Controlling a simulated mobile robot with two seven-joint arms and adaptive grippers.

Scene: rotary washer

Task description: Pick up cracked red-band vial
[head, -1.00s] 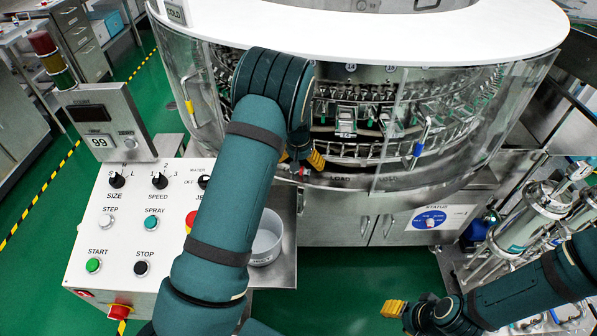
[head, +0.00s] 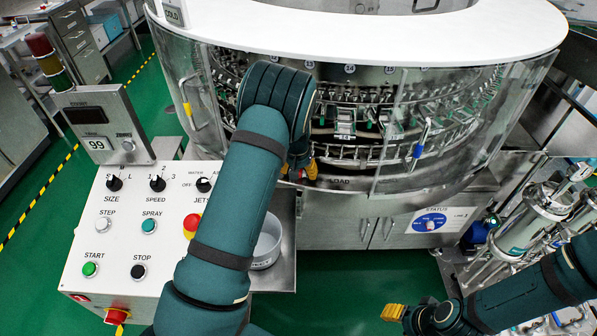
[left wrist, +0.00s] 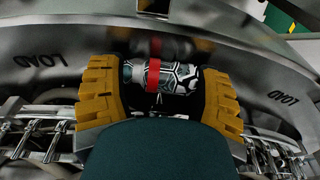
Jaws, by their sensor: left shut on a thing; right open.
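The cracked red-band vial (left wrist: 158,75) shows in the left wrist view as a clear glass body with dark crack lines and a red band round its middle. My left gripper (left wrist: 158,92) has its yellow ridged fingers on either side of the vial and is shut on it. My right gripper (head: 393,312) is open and empty over the green floor at the lower right.
The rotary washer (head: 350,30) has a white top, clear curved guards and rings of metal clamps. A control panel (head: 130,230) stands at left. A white bucket (head: 267,245) sits on a steel shelf below my left arm. Metal filter housings (head: 525,215) stand at right.

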